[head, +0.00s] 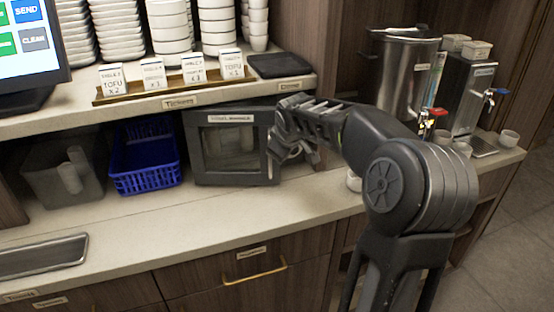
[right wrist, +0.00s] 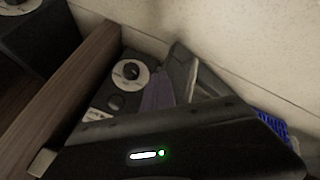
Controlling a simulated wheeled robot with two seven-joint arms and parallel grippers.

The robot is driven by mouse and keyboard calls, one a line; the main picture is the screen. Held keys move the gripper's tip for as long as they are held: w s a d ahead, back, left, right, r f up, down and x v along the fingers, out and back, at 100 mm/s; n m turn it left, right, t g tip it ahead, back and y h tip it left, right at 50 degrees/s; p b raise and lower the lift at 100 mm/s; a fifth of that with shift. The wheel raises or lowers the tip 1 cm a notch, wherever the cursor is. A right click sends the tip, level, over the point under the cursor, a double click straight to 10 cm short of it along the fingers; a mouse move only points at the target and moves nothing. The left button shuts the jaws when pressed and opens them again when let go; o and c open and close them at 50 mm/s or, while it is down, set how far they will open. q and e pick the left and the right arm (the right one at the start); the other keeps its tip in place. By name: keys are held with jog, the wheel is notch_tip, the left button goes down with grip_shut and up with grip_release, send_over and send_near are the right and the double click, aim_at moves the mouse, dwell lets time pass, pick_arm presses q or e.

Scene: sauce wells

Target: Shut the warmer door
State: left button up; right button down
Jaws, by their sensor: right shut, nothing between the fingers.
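The warmer (head: 200,150) is a dark box under the shelf, with a labelled front door (head: 232,178) that has a glass window. The door's front faces the room; I cannot tell whether it sits flush, as my right arm hides the right side of the warmer. My right gripper (head: 292,156) is shut and empty at the door's right edge, touching it or very close. In the right wrist view a white dial with a black knob (right wrist: 130,73) shows on a dark panel. My left gripper is not in view.
A blue basket (head: 145,178) and a grey bin with a pitcher (head: 65,175) stand left of the warmer. A shelf with ticket cards (head: 175,97) overhangs it. The counter (head: 170,225) in front is clear. A steel urn (head: 405,75) and small cups stand at right.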

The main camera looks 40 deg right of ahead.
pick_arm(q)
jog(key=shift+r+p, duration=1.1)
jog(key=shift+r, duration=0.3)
pick_arm(e)
jog(key=w+d, duration=0.4)
jog(key=shift+w+d, duration=0.15)
jog(key=shift+w, duration=0.25)
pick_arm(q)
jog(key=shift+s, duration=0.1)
